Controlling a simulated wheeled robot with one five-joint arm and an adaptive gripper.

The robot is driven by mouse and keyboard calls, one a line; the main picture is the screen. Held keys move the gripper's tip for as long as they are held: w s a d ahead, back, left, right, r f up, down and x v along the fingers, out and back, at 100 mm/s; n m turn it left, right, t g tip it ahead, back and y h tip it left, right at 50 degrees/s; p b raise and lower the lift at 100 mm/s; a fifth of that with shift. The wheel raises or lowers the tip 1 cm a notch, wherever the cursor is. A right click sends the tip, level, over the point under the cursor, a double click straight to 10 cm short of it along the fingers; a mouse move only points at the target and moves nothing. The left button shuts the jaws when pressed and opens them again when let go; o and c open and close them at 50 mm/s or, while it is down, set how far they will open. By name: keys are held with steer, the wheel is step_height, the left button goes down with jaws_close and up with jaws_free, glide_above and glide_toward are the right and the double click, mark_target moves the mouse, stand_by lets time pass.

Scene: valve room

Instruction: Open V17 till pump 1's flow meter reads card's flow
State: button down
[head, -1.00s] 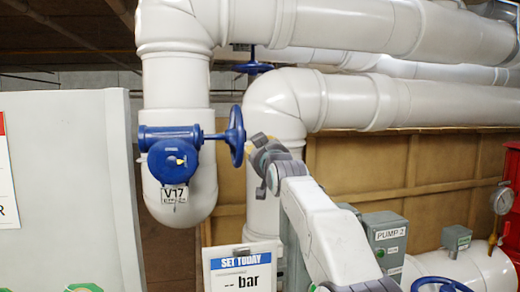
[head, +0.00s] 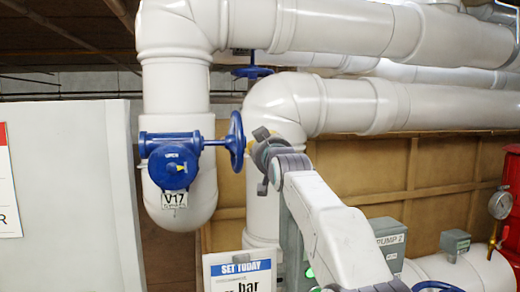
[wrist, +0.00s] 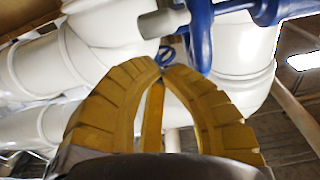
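Valve V17 is a blue gearbox (head: 173,166) with a dial and yellow pointer, on a vertical white pipe, with its label (head: 175,199) below. Its blue handwheel (head: 236,141) is edge-on at the right end of the shaft. My gripper (head: 260,134) is just right of this wheel. In the wrist view its yellow fingertips (wrist: 163,67) come nearly together, with nothing seen held. The wheel rim (wrist: 200,38) is beside and beyond them. The SET TODAY card (head: 239,272) is cut off at the bottom; "bar" is legible, its number is not. No pump 1 flow meter is identifiable.
A grey panel (head: 70,190) stands at left. Large white pipes (head: 400,107) run above and behind my arm. A grey PUMP 2 box (head: 388,243), a round gauge (head: 500,204) and another blue handwheel (head: 438,287) are at right. A further blue handwheel (head: 252,72) is behind V17.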

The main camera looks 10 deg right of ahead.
steer(key=s+f+b, duration=0.2)
steer(key=s+b, duration=0.3)
steer(key=s, duration=0.3)
steer(key=shift+b, duration=0.4)
steer(key=c, duration=1.9)
jaws_free()
steer(key=shift+s+f, duration=0.2)
steer(key=shift+s, duration=0.45)
steer(key=shift+c, duration=0.2)
steer(key=shift+s+r, duration=0.15)
steer(key=shift+r, duration=0.05)
jaws_close()
steer(key=w+r+p, duration=0.3)
steer(key=r+p, duration=0.7)
steer(key=w+f+g+p, duration=0.2)
steer(key=w+f+p, duration=0.1)
steer(key=w+f, duration=0.5)
steer(key=shift+w+a, duration=0.3)
steer(key=shift+w, duration=0.5)
